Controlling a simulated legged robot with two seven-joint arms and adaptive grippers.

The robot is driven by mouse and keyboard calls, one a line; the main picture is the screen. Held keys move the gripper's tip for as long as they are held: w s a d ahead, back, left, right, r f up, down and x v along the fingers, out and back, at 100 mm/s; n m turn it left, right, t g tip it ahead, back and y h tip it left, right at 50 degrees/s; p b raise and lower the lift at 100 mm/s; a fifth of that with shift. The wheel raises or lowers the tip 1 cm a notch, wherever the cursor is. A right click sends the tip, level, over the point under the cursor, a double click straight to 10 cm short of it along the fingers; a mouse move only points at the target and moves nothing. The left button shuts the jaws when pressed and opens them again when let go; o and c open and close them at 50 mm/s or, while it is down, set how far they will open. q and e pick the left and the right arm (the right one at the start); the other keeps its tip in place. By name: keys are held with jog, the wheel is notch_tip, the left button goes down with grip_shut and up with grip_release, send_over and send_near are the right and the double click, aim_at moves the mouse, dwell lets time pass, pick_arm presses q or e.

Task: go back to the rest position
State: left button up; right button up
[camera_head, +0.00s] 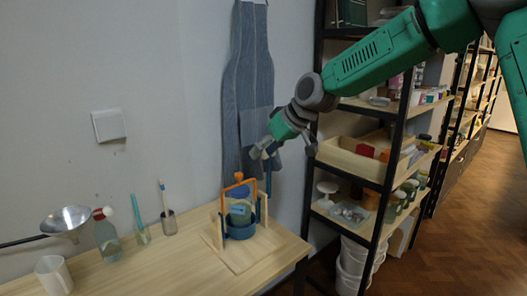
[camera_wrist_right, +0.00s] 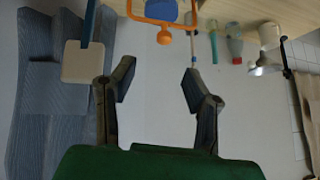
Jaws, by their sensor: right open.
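My right gripper (camera_head: 288,146) hangs in front of the grey-blue apron on the wall, above and to the right of the wooden stand. Its two dark fingers are spread apart in the right wrist view (camera_wrist_right: 158,88), with only pale wall showing between them. A pale square block on a blue stick (camera_wrist_right: 83,62) shows beside one finger there and is partly covered by it; I cannot tell if they touch. My left gripper is not in view.
A loaded black-framed shelf (camera_head: 384,205) stands right. The floor (camera_head: 475,235) beyond is clear.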

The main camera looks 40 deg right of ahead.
jog(key=shift+a, duration=0.1)
dwell(0.3)
jog(key=s+a+f+m+g+h, duration=0.15)
jog(key=s+a+f, duration=0.35)
jog(key=f, duration=0.8)
jog(key=s+a+f+g+y, duration=0.1)
jog(key=s+a+f+g, duration=0.15)
jog(key=s+f, duration=0.65)
jog(key=s+a+f+g+h, duration=0.1)
jog(key=s+f, duration=0.5)
jog(key=s, duration=0.3)
jog(key=s+a+f+g, duration=0.1)
jog(key=s+a+f, duration=0.1)
jog(key=s+f, duration=0.55)
jog(key=s+a+f+g+h, duration=0.15)
jog(key=s+f, duration=0.25)
jog(key=s, duration=0.6)
notch_tip(320, 180, down, 11)
jog(key=w+a+b, duration=0.1)
jog(key=w+b, duration=0.1)
jog(key=b, duration=0.9)
